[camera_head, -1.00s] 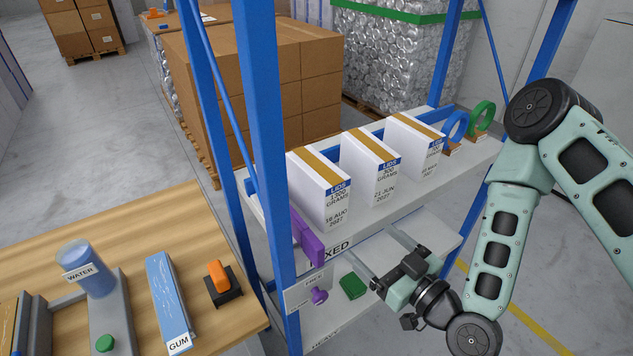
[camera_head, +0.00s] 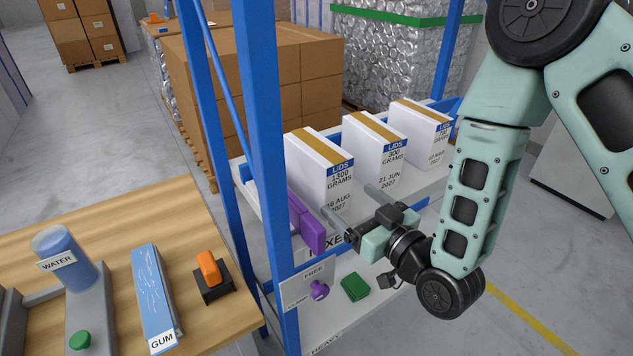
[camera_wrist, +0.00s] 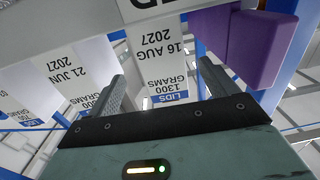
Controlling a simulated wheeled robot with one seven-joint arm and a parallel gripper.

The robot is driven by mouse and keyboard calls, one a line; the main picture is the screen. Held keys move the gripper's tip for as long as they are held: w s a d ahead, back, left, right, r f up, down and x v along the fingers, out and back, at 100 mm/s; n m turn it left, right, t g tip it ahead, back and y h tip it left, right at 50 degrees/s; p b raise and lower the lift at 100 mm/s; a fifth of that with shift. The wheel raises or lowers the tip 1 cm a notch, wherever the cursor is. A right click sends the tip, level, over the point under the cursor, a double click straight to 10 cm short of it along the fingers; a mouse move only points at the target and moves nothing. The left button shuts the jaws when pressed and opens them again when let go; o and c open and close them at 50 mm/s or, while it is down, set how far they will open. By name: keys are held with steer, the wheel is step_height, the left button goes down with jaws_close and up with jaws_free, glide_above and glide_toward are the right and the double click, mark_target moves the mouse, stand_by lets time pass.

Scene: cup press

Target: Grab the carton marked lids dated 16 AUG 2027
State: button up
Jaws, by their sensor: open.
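The carton marked LIDS, 1300 grams, 16 AUG 2027 (camera_head: 325,180) is white with a tan stripe and stands leftmost of three on the upper shelf. My gripper (camera_head: 352,207) is open and empty in front of its label face, its fingers pointing at the shelf. In the wrist view, which is upside down, this carton (camera_wrist: 161,62) shows between the two open fingers (camera_wrist: 162,88), apparently ahead of them. The 300 gram carton dated 21 JUN 2027 (camera_head: 374,150) stands to its right, then a third LIDS carton (camera_head: 419,133), its date hard to read.
A purple block (camera_head: 305,222) sits at the shelf's front left, close beside the carton. A blue rack post (camera_head: 268,160) rises left of it. The lower shelf holds a green item (camera_head: 355,287) and a purple knob (camera_head: 319,290). A wooden table (camera_head: 110,240) stands at left.

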mark_target(340, 193)
steer(key=shift+w+a+f+b, duration=0.35)
steer(key=shift+w+b, duration=0.2)
steer(key=shift+b, duration=1.65)
steer(key=shift+a+b, duration=0.1)
steer(key=shift+b, duration=0.45)
steer(key=b, duration=0.4)
steer(key=shift+w+a, duration=0.15)
steer(key=shift+w+a+r+p, duration=0.2)
steer(key=shift+w+a+p, duration=0.25)
steer(key=shift+w, duration=0.2)
steer(key=shift+w+a+r+p, duration=0.2)
steer(key=shift+w+a+p, duration=0.2)
steer(key=shift+w, duration=0.2)
steer(key=shift+p+x, duration=0.6)
steer(key=shift+x, duration=1.75)
steer(key=shift+s+f, duration=0.1)
jaws_close()
steer(key=shift+a, duration=0.1)
